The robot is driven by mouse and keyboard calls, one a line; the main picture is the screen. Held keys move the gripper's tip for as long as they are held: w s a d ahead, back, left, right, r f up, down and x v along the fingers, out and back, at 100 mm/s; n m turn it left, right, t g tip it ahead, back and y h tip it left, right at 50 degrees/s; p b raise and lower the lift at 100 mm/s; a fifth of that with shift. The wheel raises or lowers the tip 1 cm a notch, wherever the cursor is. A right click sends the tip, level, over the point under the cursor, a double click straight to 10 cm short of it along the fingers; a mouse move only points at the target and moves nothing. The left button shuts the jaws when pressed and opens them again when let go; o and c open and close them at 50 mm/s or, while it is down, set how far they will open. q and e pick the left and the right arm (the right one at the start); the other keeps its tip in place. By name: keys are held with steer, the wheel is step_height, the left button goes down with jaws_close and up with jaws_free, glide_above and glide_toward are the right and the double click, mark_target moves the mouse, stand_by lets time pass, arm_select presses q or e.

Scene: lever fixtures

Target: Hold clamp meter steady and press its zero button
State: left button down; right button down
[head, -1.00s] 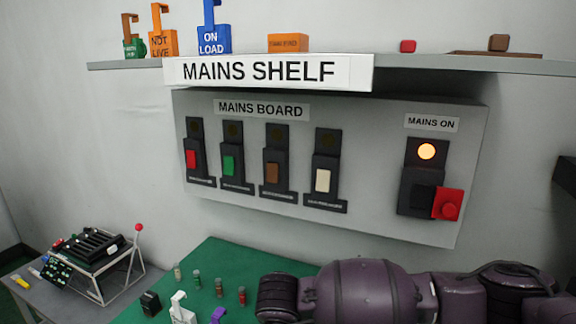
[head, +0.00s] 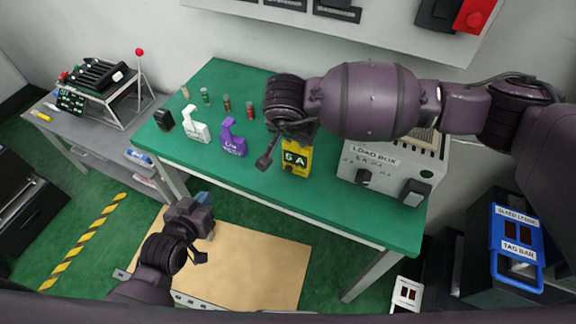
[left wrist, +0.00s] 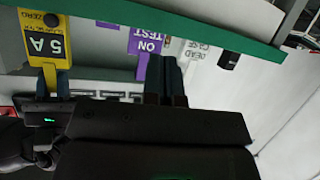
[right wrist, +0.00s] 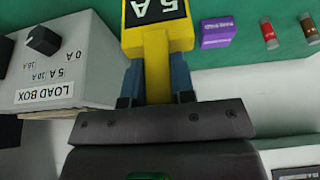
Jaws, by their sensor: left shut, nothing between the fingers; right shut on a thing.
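The yellow clamp meter (head: 296,158), with a dark 5 A display, is at the green bench, left of the load box. My right gripper is shut on its yellow shaft in the right wrist view (right wrist: 155,85); in the head view my right arm hides most of this grip. In the left wrist view the meter (left wrist: 68,45) appears upside down, with a dark round button (left wrist: 51,19) beside the ZERO lettering. My left gripper (head: 205,203) is shut and empty, low in front of the bench and apart from the meter. Its closed fingers (left wrist: 166,78) show in the left wrist view.
The load box (head: 385,165) stands right of the meter. A purple tag (head: 232,140), a white tag (head: 196,124) and several small cylinders stand on the left of the green bench (head: 330,208). Open floor and a tan mat (head: 260,265) lie in front.

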mark_target(289, 169)
arm_select(q)
steer(key=w+d+r+n+g+h, duration=0.2)
steer(key=d+n+g+h, duration=0.15)
steer(key=d, duration=0.65)
steer(key=s+d+f+n+g+h, duration=0.2)
steer(key=s+d+n+g+h, duration=0.1)
steer(key=n, duration=0.3)
steer(key=shift+s+d, duration=0.65)
steer(key=shift+d, duration=0.25)
steer(key=shift+w+f+h, duration=0.1)
steer(key=shift+h, duration=0.15)
steer(key=shift+w+d, duration=0.55)
steer(key=shift+w, duration=0.8)
steer(key=shift+w+d, duration=0.55)
steer(key=shift+w, duration=0.75)
steer(key=shift+w+d, duration=0.55)
steer(key=shift+w, duration=0.8)
steer(key=shift+w+d, duration=0.1)
steer(key=shift+w, duration=0.05)
steer(key=shift+w+d, duration=0.1)
steer(key=shift+w, duration=0.15)
